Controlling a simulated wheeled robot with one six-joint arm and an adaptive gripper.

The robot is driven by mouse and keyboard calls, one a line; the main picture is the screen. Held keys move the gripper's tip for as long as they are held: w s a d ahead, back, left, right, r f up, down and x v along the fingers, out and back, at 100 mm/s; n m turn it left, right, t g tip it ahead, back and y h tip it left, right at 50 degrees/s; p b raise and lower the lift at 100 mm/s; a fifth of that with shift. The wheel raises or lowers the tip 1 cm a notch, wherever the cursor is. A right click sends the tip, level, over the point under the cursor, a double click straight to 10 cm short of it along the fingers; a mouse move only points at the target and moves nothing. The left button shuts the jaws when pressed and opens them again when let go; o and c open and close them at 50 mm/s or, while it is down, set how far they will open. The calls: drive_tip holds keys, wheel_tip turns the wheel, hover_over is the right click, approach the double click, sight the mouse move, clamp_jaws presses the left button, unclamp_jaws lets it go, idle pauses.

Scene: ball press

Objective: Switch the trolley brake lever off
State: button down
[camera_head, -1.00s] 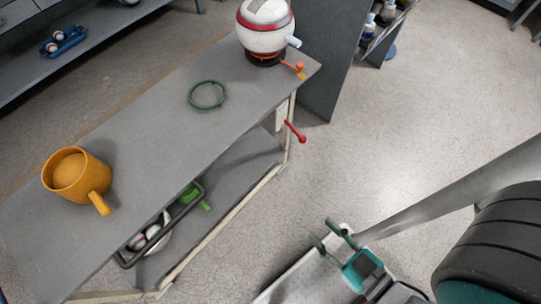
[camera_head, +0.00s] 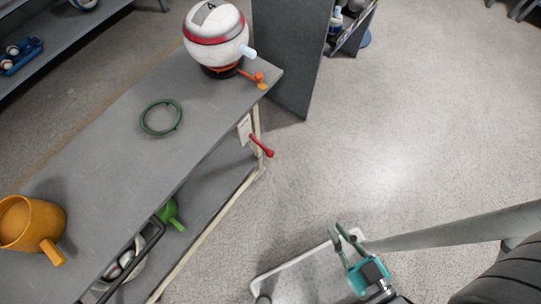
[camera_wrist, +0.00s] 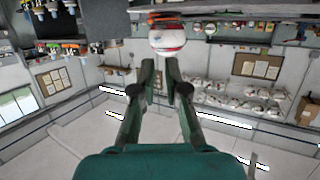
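I cannot make out the lever in the wrist view.
On the trolley top are a white ball press (camera_head: 216,38) with an orange handle, a green ring (camera_head: 161,117) and an orange mug (camera_head: 30,224). A dark panel (camera_head: 292,60) stands behind the trolley's right end. The floor (camera_head: 400,120) to the right is clear.

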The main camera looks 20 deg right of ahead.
drive_tip(key=w+f+n+g+h, duration=0.15)
drive_tip(key=w+f+n, duration=0.25)
drive_tip(key=f, duration=0.8)
drive_tip(key=w+f+n+g+h, duration=0.1)
drive_tip(key=w+f+n+g, duration=0.25)
drive_tip(key=f, duration=0.85)
drive_tip(key=w+f+n+g+h, duration=0.15)
drive_tip(key=w+f+n, duration=0.35)
drive_tip(key=f, duration=0.7)
drive_tip(key=w+a+n+h, duration=0.3)
drive_tip(key=w+a+h, duration=0.15)
drive_tip(key=w, duration=0.65)
drive_tip(key=w+a+r+t+h, duration=0.1)
drive_tip(key=w+a+r+h, duration=0.3)
drive_tip(key=a+r, duration=0.5)
drive_tip(key=shift+w+a+r+n+t, duration=0.2)
drive_tip(key=shift+w+a+n+t, duration=0.15)
drive_tip(key=shift+w+a, duration=0.5)
drive_tip(key=shift+a, duration=0.1)
